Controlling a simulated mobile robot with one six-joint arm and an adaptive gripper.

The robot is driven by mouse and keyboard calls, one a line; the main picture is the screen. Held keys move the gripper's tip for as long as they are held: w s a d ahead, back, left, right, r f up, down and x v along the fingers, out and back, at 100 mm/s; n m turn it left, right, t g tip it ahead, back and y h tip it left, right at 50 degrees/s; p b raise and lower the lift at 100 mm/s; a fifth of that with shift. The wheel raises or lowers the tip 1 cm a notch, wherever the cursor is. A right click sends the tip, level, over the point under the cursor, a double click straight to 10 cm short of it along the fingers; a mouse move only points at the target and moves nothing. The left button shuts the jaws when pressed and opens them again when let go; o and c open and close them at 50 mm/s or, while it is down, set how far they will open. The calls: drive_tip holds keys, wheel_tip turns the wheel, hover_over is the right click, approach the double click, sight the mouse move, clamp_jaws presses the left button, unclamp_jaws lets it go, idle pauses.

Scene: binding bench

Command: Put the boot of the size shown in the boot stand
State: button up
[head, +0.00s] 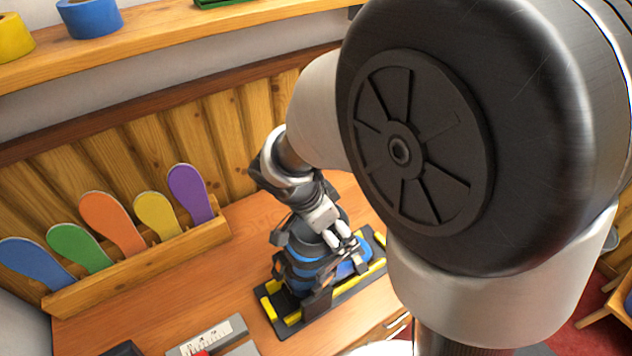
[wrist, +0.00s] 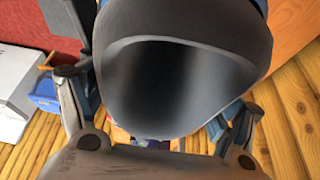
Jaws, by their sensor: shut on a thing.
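A blue and black boot (head: 352,268) is in my gripper (head: 312,244), over the boot stand, a dark base (head: 290,328) with yellow strips along its sides. In the head view I cannot tell whether the boot rests in the stand or hangs just above it. In the wrist view the boot's dark open top (wrist: 185,85) fills the middle, with a finger of my gripper (wrist: 160,125) on either side. A light sizing plate (head: 208,336) with a scale and a red marker lies at the bench's front; its reading is too small to tell.
A wooden rack (head: 140,268) on the left holds several coloured insoles. A shelf (head: 180,38) above carries a yellow roll (head: 12,38) and a blue roll (head: 90,18). The bench (head: 205,290) is clear between rack and stand. My arm hides much of the right side.

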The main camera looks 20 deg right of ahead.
drive_tip(key=shift+f+b, duration=0.35)
drive_tip(key=shift+b, duration=0.15)
idle(0.7)
drive_tip(key=o, duration=1.7)
drive_tip(key=shift+c, duration=0.2)
drive_tip(key=o, duration=0.4)
